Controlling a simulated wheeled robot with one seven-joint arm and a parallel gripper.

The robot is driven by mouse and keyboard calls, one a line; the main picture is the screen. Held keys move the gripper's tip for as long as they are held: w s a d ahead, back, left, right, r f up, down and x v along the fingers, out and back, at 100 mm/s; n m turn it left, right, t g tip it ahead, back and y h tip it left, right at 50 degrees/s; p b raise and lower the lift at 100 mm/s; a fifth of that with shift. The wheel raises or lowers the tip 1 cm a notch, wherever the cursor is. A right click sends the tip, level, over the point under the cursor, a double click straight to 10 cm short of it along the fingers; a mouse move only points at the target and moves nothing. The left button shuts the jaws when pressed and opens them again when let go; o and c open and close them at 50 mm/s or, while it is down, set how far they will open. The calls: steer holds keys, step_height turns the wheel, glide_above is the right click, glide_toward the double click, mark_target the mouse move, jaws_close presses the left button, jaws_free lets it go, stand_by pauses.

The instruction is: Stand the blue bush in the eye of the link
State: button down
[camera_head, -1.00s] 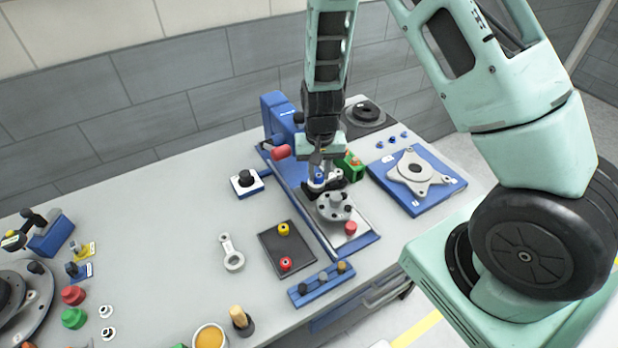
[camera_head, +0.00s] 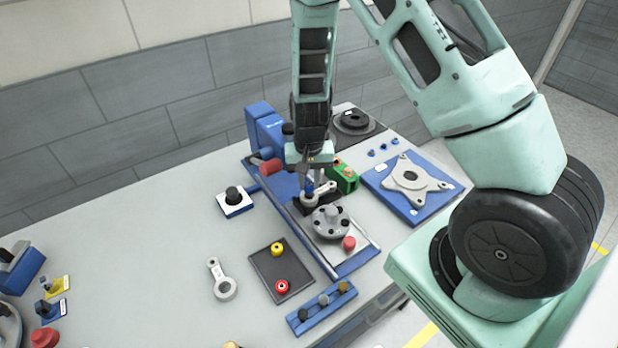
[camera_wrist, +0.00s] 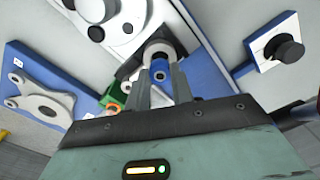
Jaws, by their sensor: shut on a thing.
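My gripper (camera_head: 308,180) is shut on the blue bush (camera_head: 309,187), which also shows between the fingers in the wrist view (camera_wrist: 160,72). It is over the blue press fixture, just behind the grey round flange (camera_head: 330,222). A pale ring-ended part (camera_head: 327,188) lies right at the bush; its ring (camera_wrist: 157,50) shows just beyond the bush in the wrist view. I cannot tell whether the bush touches or enters this ring. Another grey link (camera_head: 222,288) lies flat on the table at left, its large eye empty.
A black tray (camera_head: 262,273) holds a yellow and a red bush. A green block (camera_head: 345,178) stands close right of my gripper. The blue plate with a grey casting (camera_head: 410,178) is further right. A black-knobbed block (camera_head: 235,199) stands left. The table's left middle is clear.

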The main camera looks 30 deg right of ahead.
steer(key=shift+f, duration=0.55)
steer(key=shift+b, duration=0.3)
steer(key=shift+f, duration=0.3)
steer(key=shift+f+b, duration=0.45)
steer(key=shift+b, duration=0.1)
steer(key=c, duration=1.5)
jaws_free()
steer(key=shift+r, duration=0.15)
steer(key=shift+r+p, duration=1.35)
steer(key=shift+r, duration=0.1)
